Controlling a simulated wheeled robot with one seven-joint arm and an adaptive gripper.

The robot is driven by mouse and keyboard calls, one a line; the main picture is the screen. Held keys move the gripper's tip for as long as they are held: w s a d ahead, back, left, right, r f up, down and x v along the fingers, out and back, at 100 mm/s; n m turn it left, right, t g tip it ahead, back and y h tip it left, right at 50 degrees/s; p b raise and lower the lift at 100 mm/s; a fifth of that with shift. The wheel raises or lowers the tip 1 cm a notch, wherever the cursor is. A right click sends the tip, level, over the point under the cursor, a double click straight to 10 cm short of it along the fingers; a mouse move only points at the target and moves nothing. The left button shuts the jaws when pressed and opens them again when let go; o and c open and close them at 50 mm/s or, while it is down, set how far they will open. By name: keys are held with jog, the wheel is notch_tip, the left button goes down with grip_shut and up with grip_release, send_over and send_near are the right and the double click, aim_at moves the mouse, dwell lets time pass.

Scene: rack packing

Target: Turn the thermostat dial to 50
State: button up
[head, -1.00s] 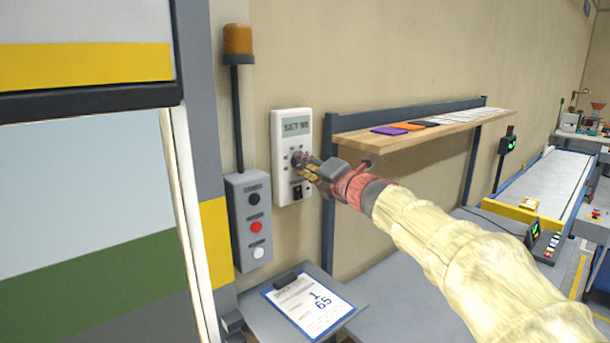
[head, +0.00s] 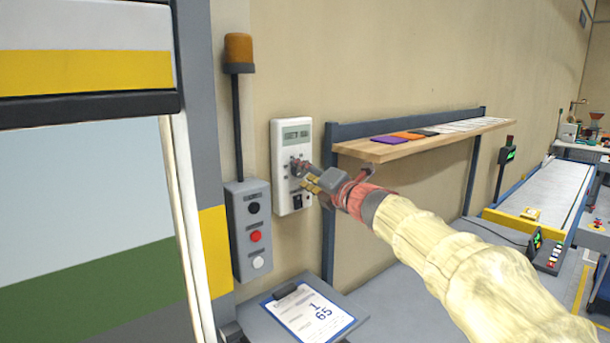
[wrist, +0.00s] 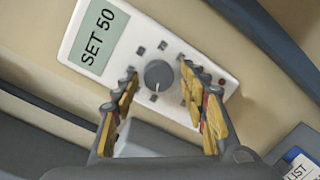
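The white thermostat (head: 281,165) is mounted on the wall, and it also shows tilted in the wrist view (wrist: 185,50). Its display (wrist: 93,38) reads SET 50. The round grey dial (wrist: 158,75) sits below the display with small marks around it, its pointer line hard to read. My gripper (head: 304,174) is in front of the thermostat. In the wrist view, my gripper (wrist: 163,92) is open, with one yellow-padded finger on each side of the dial. I see a gap between the dial and each finger. In the head view the fingers partly hide the dial.
A grey button box (head: 250,232) with a beacon lamp (head: 238,53) stands left of the thermostat. A wooden shelf (head: 400,152) juts out to the right, close above my arm. A clipboard (head: 309,312) lies on a grey surface below.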

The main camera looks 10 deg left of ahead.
dwell(0.3)
jog(key=v, duration=1.2)
